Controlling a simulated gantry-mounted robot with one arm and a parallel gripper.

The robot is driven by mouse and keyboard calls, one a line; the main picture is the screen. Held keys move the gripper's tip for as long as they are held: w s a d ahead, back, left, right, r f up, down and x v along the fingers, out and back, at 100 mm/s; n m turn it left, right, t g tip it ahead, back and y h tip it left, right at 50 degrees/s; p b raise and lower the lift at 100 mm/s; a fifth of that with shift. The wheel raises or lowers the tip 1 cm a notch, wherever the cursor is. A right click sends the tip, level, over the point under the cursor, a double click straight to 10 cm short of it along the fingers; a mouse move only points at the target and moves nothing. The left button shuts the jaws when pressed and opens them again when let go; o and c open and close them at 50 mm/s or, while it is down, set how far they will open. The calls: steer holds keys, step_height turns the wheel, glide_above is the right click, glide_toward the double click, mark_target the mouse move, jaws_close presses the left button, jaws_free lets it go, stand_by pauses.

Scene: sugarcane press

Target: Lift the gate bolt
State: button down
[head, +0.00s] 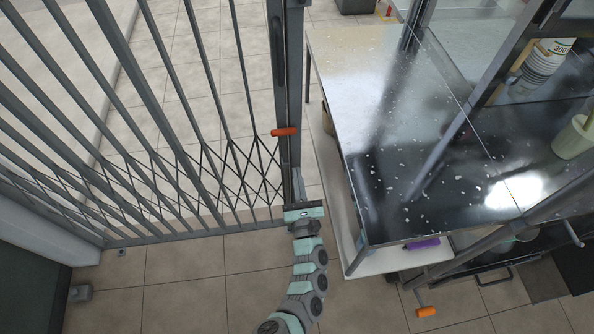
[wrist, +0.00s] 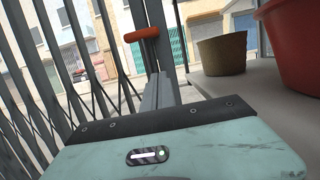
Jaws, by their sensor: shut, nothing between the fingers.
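The gate bolt's orange handle (head: 285,132) sticks out sideways from the grey gate post (head: 290,70) at the edge of the folding lattice gate (head: 195,125). The handle also shows in the wrist view (wrist: 141,34), above and just left of my fingertips. My gripper (head: 297,178) is shut and empty. Its grey fingers (wrist: 158,92) point toward the post below the handle, with a visible gap between them and the handle. The head view shows the fingers small, partly against the post, so their exact distance from it is unclear.
A metal-topped table (head: 375,130) stands close to the right of the post and my arm. A purple handle (head: 422,244) and another orange handle (head: 426,311) show near its front. A brown pot (wrist: 222,53) and red tub (wrist: 292,45) stand on a ledge at right.

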steer(key=b+x, duration=0.2)
steer(key=x, duration=0.5)
steer(key=shift+f, duration=0.1)
steer(key=shift+w+r+p, duration=0.15)
steer(key=shift+r+p, duration=0.1)
steer(key=shift+r, duration=0.85)
steer(key=shift+w+r+p, duration=0.15)
steer(key=shift+r+p, duration=0.05)
steer(key=shift+r, duration=0.95)
step_height(320, 180, up, 11)
steer(key=p, duration=0.8)
steer(key=shift+f, duration=0.1)
